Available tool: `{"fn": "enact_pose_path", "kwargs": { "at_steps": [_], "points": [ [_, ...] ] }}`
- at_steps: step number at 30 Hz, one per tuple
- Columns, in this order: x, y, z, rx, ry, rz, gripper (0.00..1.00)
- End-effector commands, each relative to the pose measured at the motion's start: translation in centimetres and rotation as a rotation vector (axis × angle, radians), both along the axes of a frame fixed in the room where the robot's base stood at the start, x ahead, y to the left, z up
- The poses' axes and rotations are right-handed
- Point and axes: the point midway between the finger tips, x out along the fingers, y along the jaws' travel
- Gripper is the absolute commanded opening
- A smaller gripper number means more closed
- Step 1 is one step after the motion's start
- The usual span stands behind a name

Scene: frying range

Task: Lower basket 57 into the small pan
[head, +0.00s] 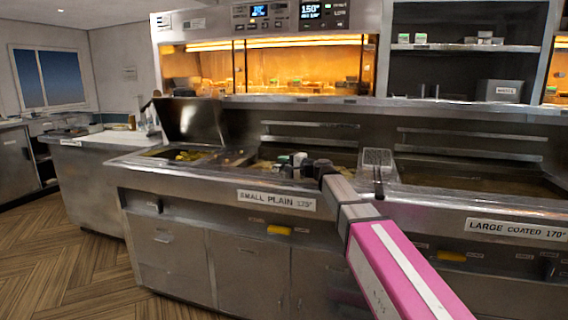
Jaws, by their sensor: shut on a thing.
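My arm reaches in from the lower right, and my gripper (298,163) is over this pan's front part, small and dark in the picture. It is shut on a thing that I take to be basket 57. White and green bits show at the jaws, but the basket's body, its number and its height against the oil cannot be made out.
A wire basket (378,158) with a dark handle sits between the small pan and the large pan (470,180), labelled "LARGE COATED 170°". A raised steel lid (193,119) stands at the left well. A lit warming cabinet (290,68) is behind. Wooden floor is free at left.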

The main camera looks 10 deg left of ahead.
Motion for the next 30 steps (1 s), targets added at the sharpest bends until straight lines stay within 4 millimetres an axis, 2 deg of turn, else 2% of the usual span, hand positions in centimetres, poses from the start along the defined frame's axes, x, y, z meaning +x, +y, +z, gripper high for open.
{"fn": "enact_pose_path", "kwargs": {
  "at_steps": [8, 9, 11, 22, 26, 30],
  "points": [
    [0.0, 0.0, -0.1, 0.000, -0.001, 0.000, 0.00],
    [0.0, 0.0, -0.1, 0.000, -0.001, 0.000, 0.35],
    [0.0, 0.0, -0.1, 0.000, -0.001, 0.000, 0.55],
    [-0.2, -0.4, -0.1, 0.000, 0.001, 0.000, 0.55],
    [-0.9, -2.0, -0.1, 0.000, 0.000, -0.001, 0.55],
    [-1.9, -4.4, -0.1, 0.000, 0.000, -0.002, 0.55]
  ]
}}
